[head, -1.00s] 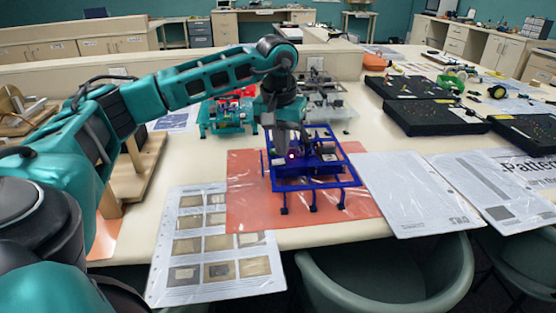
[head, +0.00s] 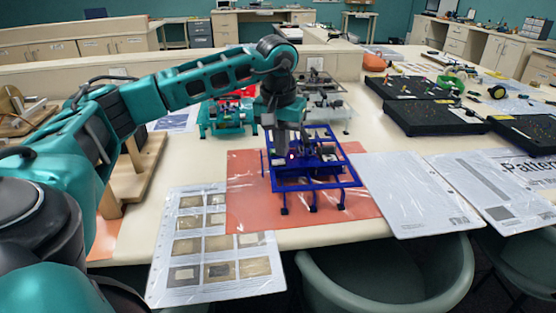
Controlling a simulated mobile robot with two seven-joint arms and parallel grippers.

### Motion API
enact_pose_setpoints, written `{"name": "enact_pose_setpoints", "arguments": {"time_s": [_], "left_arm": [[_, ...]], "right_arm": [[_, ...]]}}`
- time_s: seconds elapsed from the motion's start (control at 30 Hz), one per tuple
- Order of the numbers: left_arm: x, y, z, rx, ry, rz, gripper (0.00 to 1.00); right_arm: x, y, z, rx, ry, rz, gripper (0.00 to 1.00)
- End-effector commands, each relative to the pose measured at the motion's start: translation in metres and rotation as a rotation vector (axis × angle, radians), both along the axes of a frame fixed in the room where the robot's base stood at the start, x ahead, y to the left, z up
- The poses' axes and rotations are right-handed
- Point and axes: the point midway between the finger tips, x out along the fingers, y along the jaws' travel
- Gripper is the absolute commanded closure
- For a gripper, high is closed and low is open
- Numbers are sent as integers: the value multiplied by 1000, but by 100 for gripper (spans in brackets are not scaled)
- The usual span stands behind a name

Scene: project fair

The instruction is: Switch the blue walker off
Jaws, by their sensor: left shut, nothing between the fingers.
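The blue walker (head: 314,178) stands upright on a translucent red sheet on the table. It has a flat blue frame with thin legs and dark parts on top. A small red light (head: 292,157) shows on its upper left part. My left gripper (head: 283,150) points straight down at the back left of the walker, close beside the red light. Its fingers are shut with nothing between them. I cannot tell whether the fingertips touch the walker. The switch itself is too small to make out. My right gripper is not in view.
A teal-and-red walker (head: 226,116) and a grey walker (head: 326,103) stand behind. Black boards (head: 434,117) lie at the back right. Printed sheets (head: 414,194) lie right of the red sheet (head: 246,205), with a photo sheet (head: 217,246) in front left. A green chair (head: 388,285) stands at the front edge.

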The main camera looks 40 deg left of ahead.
Motion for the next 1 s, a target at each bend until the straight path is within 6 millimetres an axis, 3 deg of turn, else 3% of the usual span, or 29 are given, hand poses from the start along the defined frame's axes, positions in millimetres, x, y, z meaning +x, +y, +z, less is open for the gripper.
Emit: {"name": "enact_pose_setpoints", "arguments": {"time_s": [1.0], "left_arm": [[0, 0, -7, 0, 0, 0, 100]], "right_arm": [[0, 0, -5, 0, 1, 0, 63]]}}
